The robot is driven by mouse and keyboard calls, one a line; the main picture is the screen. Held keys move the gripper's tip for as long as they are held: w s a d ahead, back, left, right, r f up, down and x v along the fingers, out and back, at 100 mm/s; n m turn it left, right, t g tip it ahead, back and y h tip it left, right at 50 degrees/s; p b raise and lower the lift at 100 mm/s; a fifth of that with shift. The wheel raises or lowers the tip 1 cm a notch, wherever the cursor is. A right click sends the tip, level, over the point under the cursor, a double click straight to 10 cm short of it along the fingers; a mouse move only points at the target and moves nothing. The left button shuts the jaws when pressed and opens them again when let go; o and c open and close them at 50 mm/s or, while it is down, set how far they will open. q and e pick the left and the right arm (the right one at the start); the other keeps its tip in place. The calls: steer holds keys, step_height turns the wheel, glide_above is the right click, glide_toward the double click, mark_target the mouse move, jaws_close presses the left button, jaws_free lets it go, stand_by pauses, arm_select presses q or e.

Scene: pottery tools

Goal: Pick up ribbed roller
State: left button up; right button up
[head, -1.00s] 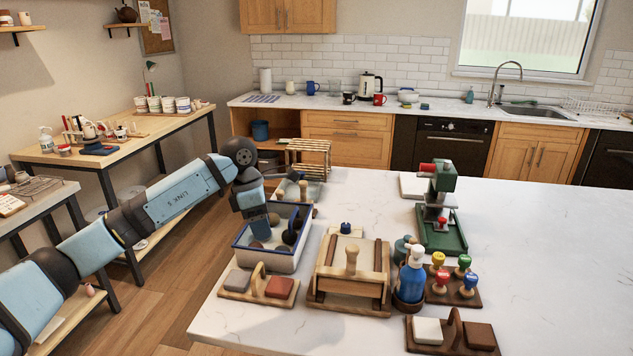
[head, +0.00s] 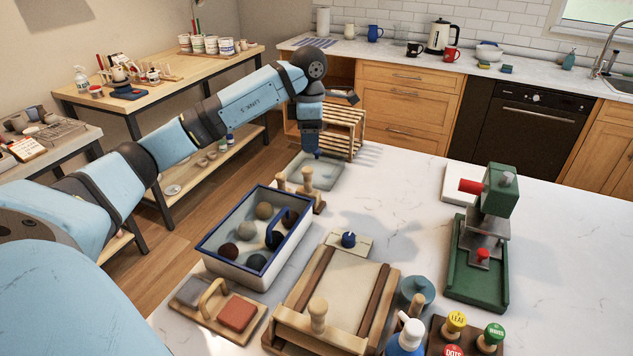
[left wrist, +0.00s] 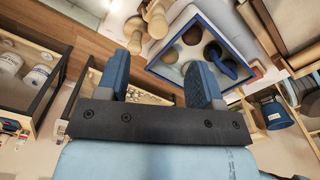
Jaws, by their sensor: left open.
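No ribbed surface can be made out for certain. The likeliest place for the roller is a wooden stand with pale knobbed handles (head: 308,186) on the counter, behind the blue-rimmed tub; its pale turned wooden pieces also show at the top of the left wrist view (left wrist: 152,20). My left gripper (head: 313,152) points down near the counter's far left corner, beyond those handles and above a shallow translucent tray (head: 313,170). In the left wrist view its two blue fingers (left wrist: 161,75) stand wide apart with nothing between them. My right gripper is not in view.
The white tub (head: 232,268) with a blue rim holds several round balls. A wooden slab frame (head: 385,318), a green press (head: 478,270) and several stamps (head: 456,322) stand on the counter. A slatted wooden rack (head: 345,130) is behind the gripper.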

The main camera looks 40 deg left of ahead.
mark_target(308, 169)
arm_select(q)
steer(key=f, duration=0.6)
steer(key=shift+s+f, duration=0.2)
steer(key=shift+a+f+p, duration=0.15)
steer(key=shift+f+p, duration=0.1)
steer(key=shift+f, duration=1.25)
steer(key=shift+a+f+p, duration=0.1)
steer(key=shift+f+p, duration=0.15)
steer(key=shift+f, duration=1.25)
steer(key=shift+c, duration=0.2)
steer(key=c, duration=1.1)
